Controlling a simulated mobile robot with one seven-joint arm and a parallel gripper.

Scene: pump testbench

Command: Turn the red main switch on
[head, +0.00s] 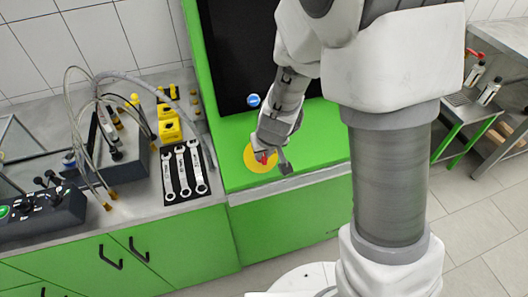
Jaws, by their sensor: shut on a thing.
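The red main switch (261,158) sits on a round yellow plate (254,164) on the green panel of the testbench. Only a small red part of it shows. My gripper (272,157) is at the switch, coming down from above, with its fingers shut on it. The gripper hides most of the switch, and its exact turn angle cannot be told.
Wrenches (185,170) lie on a black mat to the left, near yellow parts (169,124) and hoses (78,115). A control box (40,212) stands at far left.

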